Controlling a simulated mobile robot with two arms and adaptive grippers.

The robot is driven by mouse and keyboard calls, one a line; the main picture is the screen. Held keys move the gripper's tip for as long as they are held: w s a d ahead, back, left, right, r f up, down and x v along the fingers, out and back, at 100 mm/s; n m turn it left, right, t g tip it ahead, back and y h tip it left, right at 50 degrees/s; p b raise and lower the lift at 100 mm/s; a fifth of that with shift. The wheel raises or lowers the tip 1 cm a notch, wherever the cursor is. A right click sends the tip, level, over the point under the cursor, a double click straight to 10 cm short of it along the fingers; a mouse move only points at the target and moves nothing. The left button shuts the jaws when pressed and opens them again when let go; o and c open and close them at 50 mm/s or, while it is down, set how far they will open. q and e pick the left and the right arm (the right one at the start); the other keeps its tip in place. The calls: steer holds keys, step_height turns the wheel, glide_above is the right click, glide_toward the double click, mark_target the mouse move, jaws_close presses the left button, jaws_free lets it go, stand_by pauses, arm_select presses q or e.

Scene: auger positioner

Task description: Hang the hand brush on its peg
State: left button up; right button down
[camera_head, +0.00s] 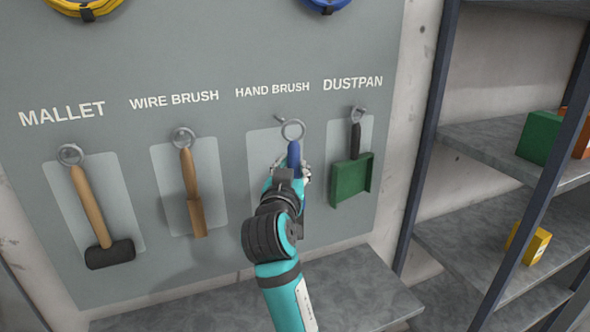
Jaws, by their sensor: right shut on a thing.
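The hand brush (293,155) shows as a blue handle with a metal ring (293,129) at its top. My right gripper (291,172) is shut on the handle and holds it upright in front of the board, below the HAND BRUSH label. The lower part of the brush is mostly hidden behind my gripper and arm. The peg (279,119) shows just left of the ring and a little above its middle. The ring appears beside the peg; I cannot tell its depth gap from the board. My left gripper is not in view.
A mallet (92,208) and a wire brush (190,180) hang to the left, and a green dustpan (351,180) hangs close on the right. A grey bench (370,290) is below. A metal shelf unit (480,230) with boxes stands at the right.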

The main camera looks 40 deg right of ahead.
steer(key=shift+w+d+f, duration=0.1)
steer(key=shift+w+d, duration=0.1)
steer(key=shift+w, duration=0.3)
steer(key=shift+w+d+f, duration=0.1)
steer(key=shift+w+d, duration=0.05)
steer(key=shift+w, duration=0.3)
steer(key=shift+w+d+f+b, duration=0.1)
steer(key=shift+w+d+b, duration=0.1)
steer(key=shift+w, duration=0.75)
steer(key=shift+w+d+f+b, duration=0.1)
steer(key=shift+w+d, duration=0.15)
steer(key=shift+w, duration=0.75)
steer(key=shift+w+d+b, duration=0.15)
steer(key=shift+w+d, duration=0.05)
steer(key=shift+w, duration=0.75)
steer(key=shift+w+d+f+b, duration=0.15)
steer(key=shift+w+f+b, duration=0.35)
steer(key=shift+w+b, duration=0.15)
steer(key=c, duration=1.1)
jaws_free()
steer(key=shift+s, duration=0.15)
